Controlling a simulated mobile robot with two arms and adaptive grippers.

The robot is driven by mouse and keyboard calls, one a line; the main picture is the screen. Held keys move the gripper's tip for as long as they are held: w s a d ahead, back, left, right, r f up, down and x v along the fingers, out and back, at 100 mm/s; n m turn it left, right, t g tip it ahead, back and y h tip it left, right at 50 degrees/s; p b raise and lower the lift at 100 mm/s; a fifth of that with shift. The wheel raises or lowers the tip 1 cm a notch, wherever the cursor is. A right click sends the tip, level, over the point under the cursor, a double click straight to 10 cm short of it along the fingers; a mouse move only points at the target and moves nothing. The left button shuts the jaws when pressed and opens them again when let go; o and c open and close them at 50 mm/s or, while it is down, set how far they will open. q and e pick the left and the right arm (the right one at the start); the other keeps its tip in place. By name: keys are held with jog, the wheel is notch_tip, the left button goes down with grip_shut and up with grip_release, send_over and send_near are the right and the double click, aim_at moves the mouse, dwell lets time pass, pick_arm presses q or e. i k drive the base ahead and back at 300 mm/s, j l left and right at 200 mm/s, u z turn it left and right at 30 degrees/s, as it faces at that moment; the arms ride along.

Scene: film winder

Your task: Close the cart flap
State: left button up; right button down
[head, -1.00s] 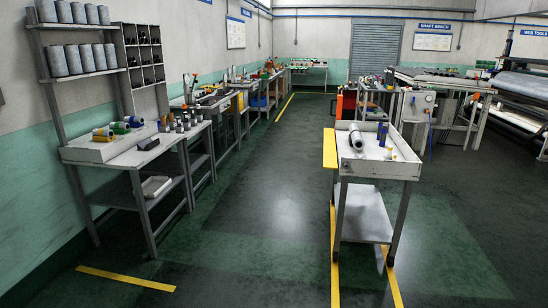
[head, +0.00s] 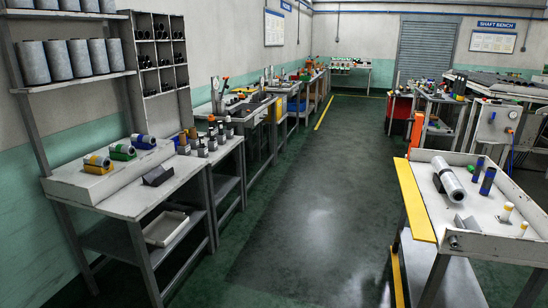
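The cart (head: 478,244) stands at the right of the head view, with a white, low-walled tray top on metal legs. Its yellow flap (head: 415,203) runs along the left side of the tray and sticks outward at about tray height; its exact tilt is hard to tell. On the tray lie a grey roll (head: 452,184) with a dark end, blue cylinders (head: 487,181) and small white pegs with yellow parts (head: 506,211). The cart's right and lower parts are cut off by the frame. Neither of my grippers shows.
A workbench (head: 105,192) with rolls, small bottles and a shelf of grey cylinders (head: 62,62) lines the left wall. More benches continue behind it. The dark floor (head: 310,215) between the workbench and the cart is clear. Another cart (head: 440,112) stands farther back.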

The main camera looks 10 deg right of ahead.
aim_at(420, 223)
jog(key=i+l+z, duration=0.1)
jog(key=i+z, duration=0.15)
jog(key=i, duration=0.3)
jog(key=i+z, duration=0.2)
jog(key=i, duration=0.35)
jog(key=i+z, duration=0.25)
jog(key=i, duration=0.3)
jog(key=i+j+z, duration=0.25)
jog(key=i, duration=0.3)
